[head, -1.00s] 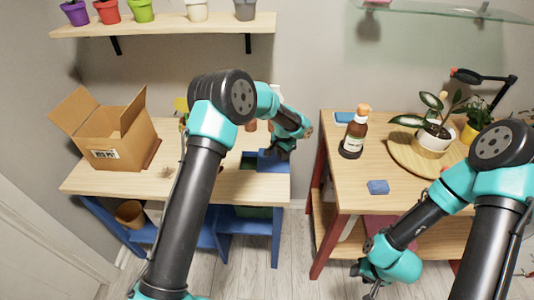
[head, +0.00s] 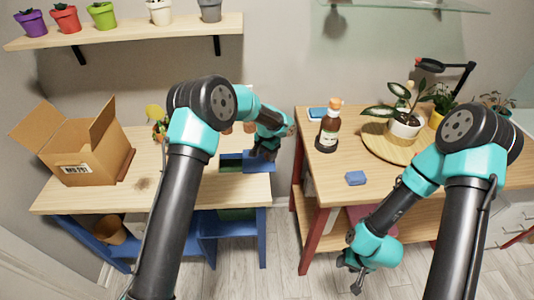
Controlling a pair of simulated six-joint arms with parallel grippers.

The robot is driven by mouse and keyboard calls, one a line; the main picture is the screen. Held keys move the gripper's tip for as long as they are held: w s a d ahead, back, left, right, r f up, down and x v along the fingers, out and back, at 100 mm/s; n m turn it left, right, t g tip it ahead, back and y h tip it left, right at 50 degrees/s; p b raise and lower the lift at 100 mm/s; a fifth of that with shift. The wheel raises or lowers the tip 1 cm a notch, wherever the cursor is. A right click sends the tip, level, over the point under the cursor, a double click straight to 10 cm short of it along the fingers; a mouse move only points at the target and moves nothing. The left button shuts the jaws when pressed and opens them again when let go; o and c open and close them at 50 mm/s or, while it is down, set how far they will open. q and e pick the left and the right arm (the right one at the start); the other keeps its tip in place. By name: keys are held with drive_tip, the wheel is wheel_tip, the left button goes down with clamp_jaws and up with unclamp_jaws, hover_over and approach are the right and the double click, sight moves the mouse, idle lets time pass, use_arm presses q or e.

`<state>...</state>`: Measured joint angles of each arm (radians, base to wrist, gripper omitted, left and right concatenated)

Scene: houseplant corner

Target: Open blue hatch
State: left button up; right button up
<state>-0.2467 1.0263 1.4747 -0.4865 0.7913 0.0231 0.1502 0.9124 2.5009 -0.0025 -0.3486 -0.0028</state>
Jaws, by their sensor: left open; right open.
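The blue hatch (head: 259,165) is set in the top of the left wooden table, near its right front corner. A dark, blue-edged opening (head: 231,161) shows just left of it. My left gripper (head: 263,155) is at the hatch, pointing down, with its fingers small and partly hidden by the wrist. I cannot tell whether they touch the hatch. My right gripper (head: 356,284) hangs open and empty in front of the right table, below its top.
A cardboard box (head: 87,150) stands on the left table (head: 75,196). The right table (head: 325,180) holds a brown bottle (head: 328,130), a blue sponge-like block (head: 356,178) and potted plants. A gap separates the tables. A pot shelf (head: 130,33) hangs above.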

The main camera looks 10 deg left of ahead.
sight(267, 155)
use_arm(q)
wheel_tip(267, 155, up, 17)
drive_tip(key=shift+r, duration=0.2)
idle(0.5)
